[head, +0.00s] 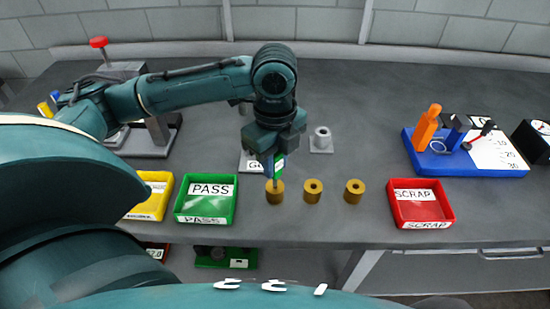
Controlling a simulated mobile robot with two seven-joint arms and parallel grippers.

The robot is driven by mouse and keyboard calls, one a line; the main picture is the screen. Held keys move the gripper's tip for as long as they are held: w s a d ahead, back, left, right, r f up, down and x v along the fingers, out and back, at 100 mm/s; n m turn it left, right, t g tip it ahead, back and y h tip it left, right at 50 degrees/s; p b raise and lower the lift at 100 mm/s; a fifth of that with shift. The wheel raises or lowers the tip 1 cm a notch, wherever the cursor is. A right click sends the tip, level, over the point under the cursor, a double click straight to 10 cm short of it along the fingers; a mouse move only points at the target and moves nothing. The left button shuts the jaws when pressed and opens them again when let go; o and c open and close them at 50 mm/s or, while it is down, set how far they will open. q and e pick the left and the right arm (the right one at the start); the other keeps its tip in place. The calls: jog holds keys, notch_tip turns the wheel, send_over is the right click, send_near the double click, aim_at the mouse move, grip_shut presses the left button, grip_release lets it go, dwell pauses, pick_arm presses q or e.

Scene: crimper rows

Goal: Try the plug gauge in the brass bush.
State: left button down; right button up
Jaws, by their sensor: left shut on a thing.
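My left gripper (270,163) points down over the leftmost of three brass bushes. It is shut on the plug gauge (279,163), of which a green part shows beside the fingers. The gauge's lower end is at the top of the left brass bush (274,194). I cannot tell whether it is inside the bore or just above it. The middle brass bush (313,192) and the right brass bush (354,193) stand upright with their dark bores open. My right gripper is not in view.
A green PASS tray (206,207) and a yellow tray (152,208) stand left, a red SCRAP tray (428,214) right. Behind the bushes are a partly hidden labelled plate (248,166) and a grey block (321,147). A blue tool tray (431,160) is at right.

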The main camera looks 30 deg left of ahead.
pick_arm(q)
jog(key=shift+p, duration=0.45)
jog(key=shift+f, duration=0.35)
dwell(0.5)
dwell(0.8)
jog(key=shift+r, duration=0.15)
jog(key=shift+r+p, duration=1.2)
jog(key=shift+p, duration=0.45)
jog(key=shift+r+p, duration=0.4)
jog(key=shift+r, duration=0.9)
